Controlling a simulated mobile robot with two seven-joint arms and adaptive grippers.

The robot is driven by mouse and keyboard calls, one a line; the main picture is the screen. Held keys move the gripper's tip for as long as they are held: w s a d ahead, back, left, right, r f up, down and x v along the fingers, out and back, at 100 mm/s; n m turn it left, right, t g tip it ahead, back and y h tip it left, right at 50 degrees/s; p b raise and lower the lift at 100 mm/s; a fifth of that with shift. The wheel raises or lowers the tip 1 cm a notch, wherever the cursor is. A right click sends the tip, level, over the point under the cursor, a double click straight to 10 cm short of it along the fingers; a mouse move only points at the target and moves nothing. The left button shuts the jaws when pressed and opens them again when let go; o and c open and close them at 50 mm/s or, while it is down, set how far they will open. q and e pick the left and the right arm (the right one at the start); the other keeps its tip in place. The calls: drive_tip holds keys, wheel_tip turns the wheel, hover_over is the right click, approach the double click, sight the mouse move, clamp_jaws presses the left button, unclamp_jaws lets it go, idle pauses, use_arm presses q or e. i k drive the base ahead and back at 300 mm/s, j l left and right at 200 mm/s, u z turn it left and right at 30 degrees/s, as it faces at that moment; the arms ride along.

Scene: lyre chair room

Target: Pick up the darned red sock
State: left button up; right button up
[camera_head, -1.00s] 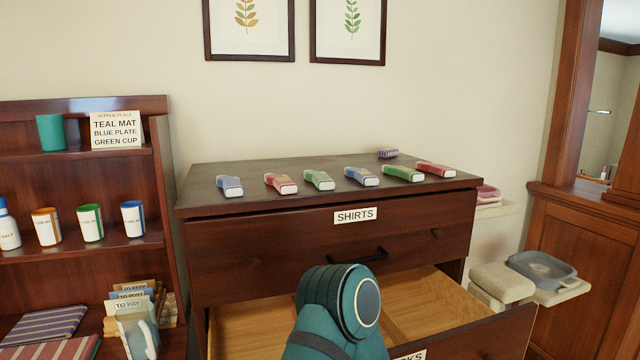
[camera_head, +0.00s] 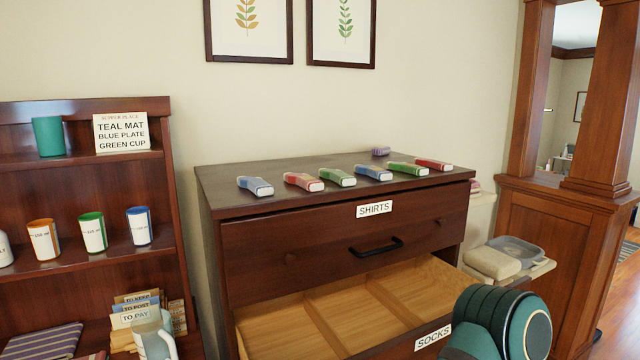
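Several rolled, sock-like bundles with pale ends lie in a row on top of the dark wooden dresser (camera_head: 320,192). Two are red: one left of the middle (camera_head: 304,181) and one at the right end (camera_head: 434,164). I cannot make out darning on either. A blue bundle (camera_head: 255,186) is at the left end. A green (camera_head: 338,177), a second blue (camera_head: 373,172) and a second green (camera_head: 408,168) lie between the reds. Neither gripper is in view; only a teal link of my arm shows at the lower right.
The dresser's SOCKS drawer (camera_head: 432,337) stands open, showing bare wooden compartments. The SHIRTS drawer (camera_head: 320,245) above is shut. A small purple item (camera_head: 381,151) lies behind the row.

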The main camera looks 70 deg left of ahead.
sight(302, 181)
drive_tip(key=k+j+u, duration=0.1)
drive_tip(key=k+u, duration=0.15)
drive_tip(key=k, duration=0.2)
drive_tip(key=k+j+u, duration=0.25)
drive_tip(key=k, duration=0.15)
